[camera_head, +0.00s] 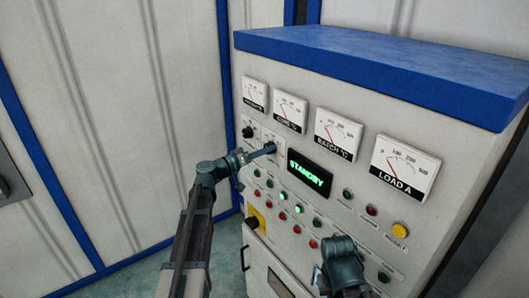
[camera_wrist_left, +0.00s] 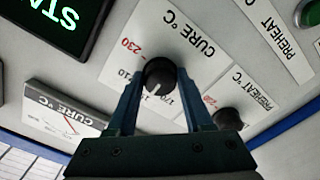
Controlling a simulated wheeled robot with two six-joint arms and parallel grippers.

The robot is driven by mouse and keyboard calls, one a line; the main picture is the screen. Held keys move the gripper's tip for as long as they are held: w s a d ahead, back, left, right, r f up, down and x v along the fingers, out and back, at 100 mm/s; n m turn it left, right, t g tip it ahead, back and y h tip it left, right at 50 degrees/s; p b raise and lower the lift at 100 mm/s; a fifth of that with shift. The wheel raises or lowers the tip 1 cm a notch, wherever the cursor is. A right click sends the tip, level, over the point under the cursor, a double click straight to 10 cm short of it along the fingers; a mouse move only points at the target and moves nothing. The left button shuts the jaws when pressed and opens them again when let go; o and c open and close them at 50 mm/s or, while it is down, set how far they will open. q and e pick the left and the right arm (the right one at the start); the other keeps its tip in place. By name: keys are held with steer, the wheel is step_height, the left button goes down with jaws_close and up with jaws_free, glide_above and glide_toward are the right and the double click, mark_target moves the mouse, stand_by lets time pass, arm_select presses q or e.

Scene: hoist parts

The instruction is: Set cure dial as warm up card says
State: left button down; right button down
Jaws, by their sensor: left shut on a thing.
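The black cure dial (camera_wrist_left: 160,74) sits on a white plate marked "CURE °C" with a red "230". A white mark on its lower part points down the wrist picture; I cannot read its exact setting. My left gripper (camera_wrist_left: 160,90) is shut on the dial, one finger on each side. In the head view this gripper (camera_head: 270,149) reaches the panel left of the green display. My right gripper (camera_head: 322,278) is low in front of the panel; its fingers are too small to read. I cannot make out a warm-up card.
The preheat dial (camera_wrist_left: 229,119) is close to my left gripper; it also shows in the head view (camera_head: 248,132). The display (camera_head: 309,173) reads "STANDBY". Meters line the panel top, including the load meter (camera_head: 404,168). Buttons, lamps and a yellow button (camera_head: 400,230) lie below.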

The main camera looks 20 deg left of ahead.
arm_select(q)
steer(key=shift+r+n, duration=0.1)
steer(key=shift+n, duration=4.7)
steer(key=shift+c, duration=1.5)
jaws_free()
steer(key=v, duration=1.4)
steer(key=shift+d, duration=0.1)
